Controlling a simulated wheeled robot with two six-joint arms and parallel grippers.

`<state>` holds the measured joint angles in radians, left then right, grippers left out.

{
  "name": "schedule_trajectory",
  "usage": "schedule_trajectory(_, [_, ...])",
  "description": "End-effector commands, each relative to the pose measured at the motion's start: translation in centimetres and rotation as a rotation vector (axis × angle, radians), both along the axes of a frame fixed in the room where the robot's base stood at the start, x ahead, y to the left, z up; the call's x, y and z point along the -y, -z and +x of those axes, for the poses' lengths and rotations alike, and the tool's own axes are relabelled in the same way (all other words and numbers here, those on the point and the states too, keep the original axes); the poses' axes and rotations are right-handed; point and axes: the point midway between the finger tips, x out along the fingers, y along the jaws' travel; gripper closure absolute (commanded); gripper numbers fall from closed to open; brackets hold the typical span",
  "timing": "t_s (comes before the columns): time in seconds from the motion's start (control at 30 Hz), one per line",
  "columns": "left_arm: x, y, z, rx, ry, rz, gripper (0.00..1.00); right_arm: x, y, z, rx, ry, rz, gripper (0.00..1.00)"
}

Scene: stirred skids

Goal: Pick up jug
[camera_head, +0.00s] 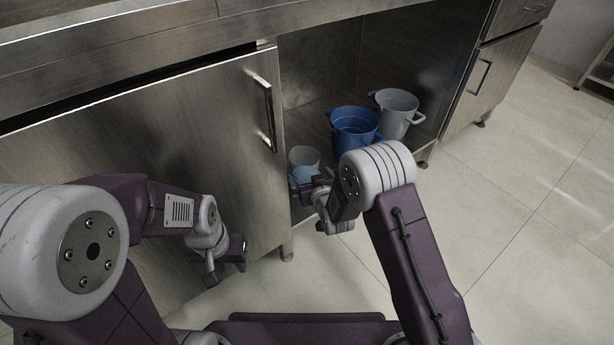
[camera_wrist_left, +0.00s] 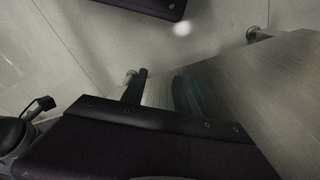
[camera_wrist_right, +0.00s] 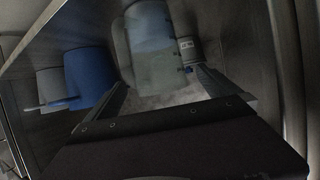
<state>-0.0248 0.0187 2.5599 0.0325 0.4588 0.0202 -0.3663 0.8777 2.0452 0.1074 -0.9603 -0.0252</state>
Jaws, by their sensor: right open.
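A pale, translucent jug with bluish contents (camera_wrist_right: 152,50) is in the right wrist view, with its handle on the left side. In the head view the jug (camera_head: 304,157) stands inside the open cabinet, partly hidden by my right gripper. My right gripper (camera_wrist_right: 165,88) is open, with the lower jug between or just beyond its fingers; I cannot tell whether they touch it. It also shows in the head view (camera_head: 316,186) at the cabinet opening. My left gripper (camera_head: 227,262) is open and empty in front of the closed door.
A blue bucket (camera_head: 352,125) and a grey bucket (camera_head: 397,108) stand right of the jug. A small labelled container (camera_wrist_right: 188,48) is close behind it. The cabinet door (camera_head: 200,140) and its handle (camera_head: 265,112) are left of the opening. Floor (camera_head: 535,170) is free at right.

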Motion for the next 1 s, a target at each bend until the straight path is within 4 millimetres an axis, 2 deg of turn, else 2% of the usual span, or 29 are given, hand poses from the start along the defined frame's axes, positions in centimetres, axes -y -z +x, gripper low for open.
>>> schedule_trajectory(0.03, [0.0, -0.8, 0.0, 0.001, 0.0, 0.0, 0.64, -0.2, -0.1, 0.7, 0.0, 0.0, 0.0, 0.0])
schedule_trajectory(0.13, [0.0, -0.8, 0.0, 0.0, 0.0, 0.0, 0.64, -0.4, 0.6, 1.6, 0.0, 0.0, 0.0, 0.0])
schedule_trajectory(0.27, [0.0, -0.5, 0.0, 0.0, 0.0, 0.0, 0.64, -0.5, 0.8, 1.9, 0.0, 0.0, 0.0, 0.0])
schedule_trajectory(0.5, [0.0, 4.0, 0.0, -0.001, 0.0, 0.0, 0.64, -0.9, 2.7, 5.2, 0.005, 0.001, 0.001, 0.0])
schedule_trajectory(0.67, [0.0, 4.6, 0.0, -0.001, 0.0, 0.0, 0.64, -1.4, 2.7, 6.7, 0.002, 0.001, 0.0, 0.0])
schedule_trajectory(0.87, [0.0, 4.4, 0.0, 0.0, 0.0, 0.0, 0.64, -1.4, 2.5, 6.7, 0.0, 0.001, 0.0, 0.0])
schedule_trajectory(0.97, [0.0, 4.4, 0.0, 0.0, 0.0, 0.0, 0.64, -1.4, 2.5, 6.7, 0.0, 0.0, 0.0, 0.25])
schedule_trajectory(1.0, [0.0, 4.4, 0.0, 0.0, 0.0, 0.0, 0.64, -1.4, 2.5, 6.7, 0.0, 0.0, 0.0, 0.36])
